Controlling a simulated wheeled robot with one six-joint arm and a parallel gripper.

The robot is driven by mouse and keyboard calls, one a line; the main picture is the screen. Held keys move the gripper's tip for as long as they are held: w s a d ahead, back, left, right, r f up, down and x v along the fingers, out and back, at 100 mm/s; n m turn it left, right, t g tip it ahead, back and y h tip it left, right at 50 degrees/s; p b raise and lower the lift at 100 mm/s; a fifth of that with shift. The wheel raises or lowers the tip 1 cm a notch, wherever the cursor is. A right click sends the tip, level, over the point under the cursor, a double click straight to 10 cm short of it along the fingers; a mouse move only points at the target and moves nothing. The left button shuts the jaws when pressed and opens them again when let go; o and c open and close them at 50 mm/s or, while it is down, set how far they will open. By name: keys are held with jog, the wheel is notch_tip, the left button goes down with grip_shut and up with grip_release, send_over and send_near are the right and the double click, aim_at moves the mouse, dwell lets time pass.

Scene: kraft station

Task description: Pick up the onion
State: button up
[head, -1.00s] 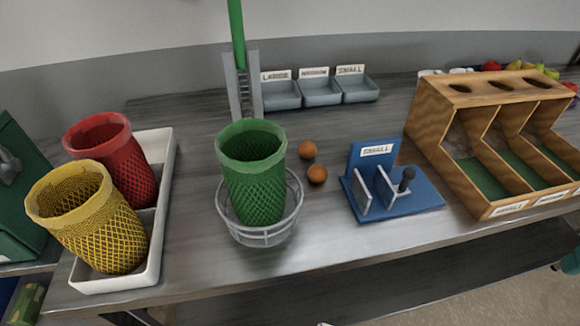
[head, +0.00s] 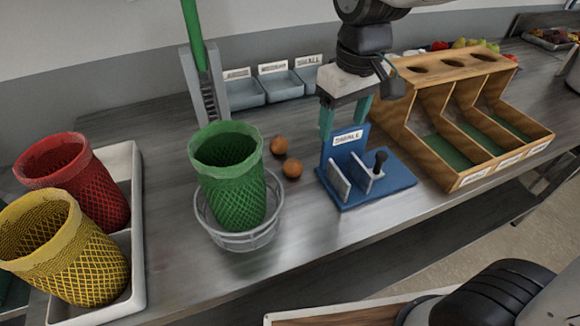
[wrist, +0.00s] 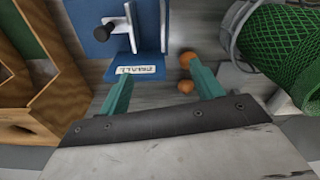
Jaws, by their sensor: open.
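Two small round orange-brown onions lie on the grey metal table. One onion (head: 278,145) is farther back, and the other onion (head: 292,168) is nearer the front, both just right of the green mesh basket. They also show in the wrist view, one onion (wrist: 188,57) partly behind a finger and the other onion (wrist: 186,87) between the fingers' lines, close to the right finger. My gripper (head: 344,122) is open and empty, its green fingers above the back of the blue fixture, to the right of the onions. It shows from above in the wrist view (wrist: 161,77).
A blue fixture (head: 402,184) labelled SMALL stands right of the onions. A green mesh basket (head: 232,195) sits in a wire ring (head: 272,218) on their left. Grey bins (head: 246,94) stand behind, a wooden divider box (head: 448,170) to the right. The table front is clear.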

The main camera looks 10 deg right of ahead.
jog(key=n, duration=0.2)
send_near(293, 160)
notch_tip(293, 160, down, 2)
jog(key=shift+w+a+f+n+g, duration=0.1)
jog(key=shift+w+f+n+g, duration=0.1)
jog(key=shift+n+g, duration=0.1)
notch_tip(293, 160, down, 8)
jog(key=shift+w+f, duration=0.15)
jog(key=shift+f, duration=0.05)
jog(key=c, duration=1.1)
